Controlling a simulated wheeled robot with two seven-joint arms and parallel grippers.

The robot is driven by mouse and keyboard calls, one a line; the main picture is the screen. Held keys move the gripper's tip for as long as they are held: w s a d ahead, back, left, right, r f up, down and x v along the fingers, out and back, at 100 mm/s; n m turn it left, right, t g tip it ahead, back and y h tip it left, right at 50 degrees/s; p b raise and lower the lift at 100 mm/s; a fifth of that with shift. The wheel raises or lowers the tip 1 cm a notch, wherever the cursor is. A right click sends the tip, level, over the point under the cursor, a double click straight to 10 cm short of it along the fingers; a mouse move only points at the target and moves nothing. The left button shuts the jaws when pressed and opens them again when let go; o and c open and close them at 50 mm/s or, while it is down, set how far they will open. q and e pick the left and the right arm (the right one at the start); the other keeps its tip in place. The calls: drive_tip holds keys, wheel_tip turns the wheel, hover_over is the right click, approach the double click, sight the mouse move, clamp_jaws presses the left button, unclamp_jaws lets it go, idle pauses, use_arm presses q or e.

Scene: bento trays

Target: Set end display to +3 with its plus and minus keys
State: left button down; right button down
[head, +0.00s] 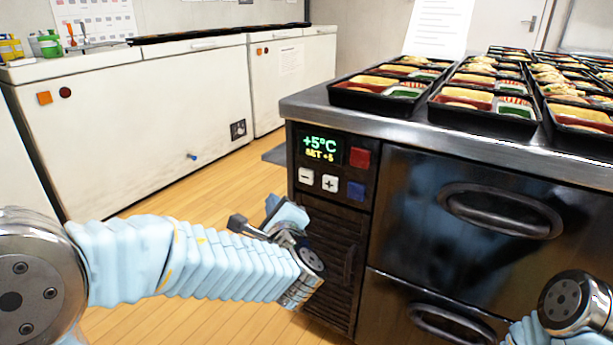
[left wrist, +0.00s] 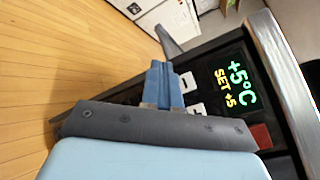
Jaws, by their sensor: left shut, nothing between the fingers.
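The end display (head: 321,147) on the counter's control panel reads +5°C in green, with SET +5 in yellow below. It also shows, turned sideways, in the left wrist view (left wrist: 230,82). The white minus key (head: 306,176) and white plus key (head: 330,183) sit under it; the minus key (left wrist: 188,82) and part of the plus key (left wrist: 197,108) show in the left wrist view. My left gripper (head: 284,211) is shut and empty, with blue fingers just below and left of the keys. Contact with a key cannot be told. My right gripper is out of view.
A red button (head: 360,157) and a blue button (head: 356,190) flank the display and keys. Bento trays (head: 380,90) stand on the steel counter (head: 310,108). Drawers with oval handles (head: 500,210) are to the right. White chest freezers (head: 150,120) stand behind, beyond open wooden floor.

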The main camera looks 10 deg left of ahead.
sight(306, 176)
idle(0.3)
use_arm(q)
drive_tip(key=w+d+p, duration=0.1)
drive_tip(key=w+d, duration=0.2)
drive_tip(key=w, duration=0.5)
drive_tip(key=shift+w+p, duration=0.15)
drive_tip(key=shift+p, duration=0.25)
drive_tip(key=shift+w, duration=0.15)
idle(1.7)
drive_tip(key=shift+w+d, duration=0.15)
drive_tip(key=shift+w, duration=0.1)
